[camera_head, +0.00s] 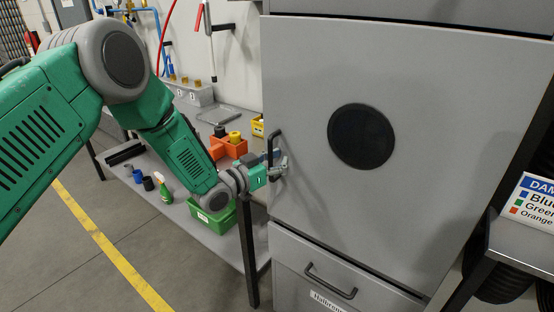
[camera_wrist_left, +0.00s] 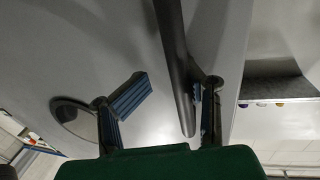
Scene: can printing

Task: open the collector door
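The collector door is the large grey panel (camera_head: 310,90) with a dark round disc (camera_head: 361,136) in the head view; it looks flush with its cabinet. Its dark vertical bar handle (camera_head: 273,150) is at the panel's left edge, and it also shows in the left wrist view (camera_wrist_left: 176,65). My left gripper (camera_head: 276,168) is at the lower part of this handle. In the left wrist view, my left gripper's fingers (camera_wrist_left: 172,92) are spread, with the bar between them. The bar is close to the right finger, contact unclear, and clear of the left finger. My right gripper is out of view.
Below the door is a grey drawer with a dark handle (camera_head: 331,281). Left of the cabinet, a workbench holds an orange bin (camera_head: 228,147); a green bin (camera_head: 212,217) and a spray bottle (camera_head: 165,192) sit on its lower shelf. A sign (camera_head: 535,198) stands at right.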

